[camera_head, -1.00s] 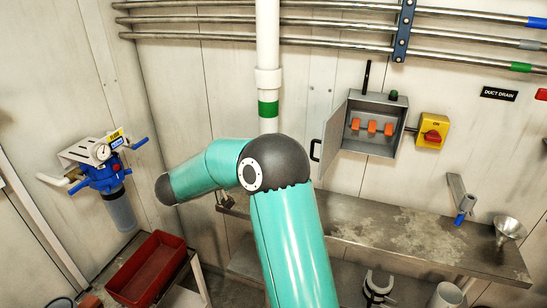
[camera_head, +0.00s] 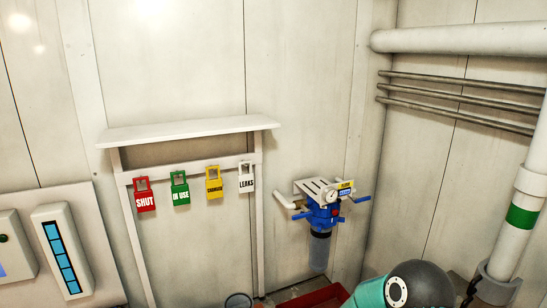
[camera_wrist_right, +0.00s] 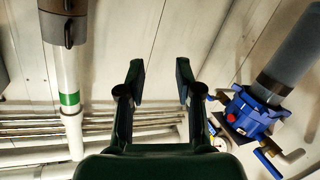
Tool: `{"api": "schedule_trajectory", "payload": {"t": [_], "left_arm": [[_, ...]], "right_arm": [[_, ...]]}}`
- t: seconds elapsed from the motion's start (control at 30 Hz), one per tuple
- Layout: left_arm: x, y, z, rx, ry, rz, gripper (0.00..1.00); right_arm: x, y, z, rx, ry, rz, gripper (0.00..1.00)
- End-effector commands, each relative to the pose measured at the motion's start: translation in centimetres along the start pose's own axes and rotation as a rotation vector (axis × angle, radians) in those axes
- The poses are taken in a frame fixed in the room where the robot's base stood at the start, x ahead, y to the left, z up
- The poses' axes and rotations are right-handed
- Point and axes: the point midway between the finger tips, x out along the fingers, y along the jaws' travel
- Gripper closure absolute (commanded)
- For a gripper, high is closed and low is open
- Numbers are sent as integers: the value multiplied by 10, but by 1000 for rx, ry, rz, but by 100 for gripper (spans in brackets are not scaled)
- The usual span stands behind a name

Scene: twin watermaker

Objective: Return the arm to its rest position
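One of my arms, teal with a dark joint (camera_head: 420,285), shows at the bottom right of the head view. Its gripper is out of that view. In the right wrist view my right gripper (camera_wrist_right: 160,82) is open, with its two dark fingers apart and nothing between them. The wall lies beyond the fingers. My left gripper shows in neither current view.
A blue filter unit (camera_head: 323,214) hangs on the wall left of the arm; it also shows in the right wrist view (camera_wrist_right: 250,112). A white pipe with a green band (camera_head: 521,216) stands at the right. Coloured tags, including a red one (camera_head: 145,199), hang under a white shelf (camera_head: 190,130).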

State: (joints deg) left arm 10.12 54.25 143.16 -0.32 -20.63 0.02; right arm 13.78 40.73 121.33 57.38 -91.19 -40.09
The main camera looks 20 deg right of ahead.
Motion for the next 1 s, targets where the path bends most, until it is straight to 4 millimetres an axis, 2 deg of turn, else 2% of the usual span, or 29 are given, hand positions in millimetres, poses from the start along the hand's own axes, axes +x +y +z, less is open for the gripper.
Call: {"api": "schedule_trajectory", "payload": {"t": [0.03, 0.1, 0.17, 0.2, 0.27, 0.3, 0.37, 0.43, 0.5, 0.6, 0.7, 0.87, 1.0], "left_arm": [[0, 0, 0, 0, 0, 0, 60], [0, 0, 0, 0, 0, 0, 60], [0, 0, 0, 0, 0, 0, 60], [0, 0, 0, 0, 0, 0, 60], [0, 0, 0, 0, 0, 0, 60], [0, 0, 0, 0, 0, 0, 60], [0, 0, 0, 0, 0, 0, 60], [0, 0, 0, 0, 0, 0, 60], [0, 0, 0, 0, 0, 0, 60], [0, 0, 0, 0, 0, 0, 60], [0, 0, 0, 0, 0, 0, 60], [0, 0, 0, 0, 0, 0, 60], [0, 0, 0, 0, 0, 0, 60]], "right_arm": [[-14, -28, 24, -27, -36, -130, 65], [-38, -63, 58, -55, -98, -307, 65], [-63, -88, 87, -79, -164, -453, 65], [-82, -102, 108, -99, -215, -547, 65], [-113, -117, 138, -130, -300, -679, 65], [-135, -123, 158, -150, -362, -762, 65], [-170, -128, 187, -187, -463, -882, 65], [-212, -125, 220, -236, -593, -1007, 65], [-252, -113, 247, -289, -729, -1113, 65], [-300, -87, 274, -364, -917, -1224, 65], [-334, -60, 289, -433, -1077, -1281, 65], [-351, -39, 299, -463, -1224, -1261, 65], [-351, -39, 299, -445, -1244, -1241, 65]]}}
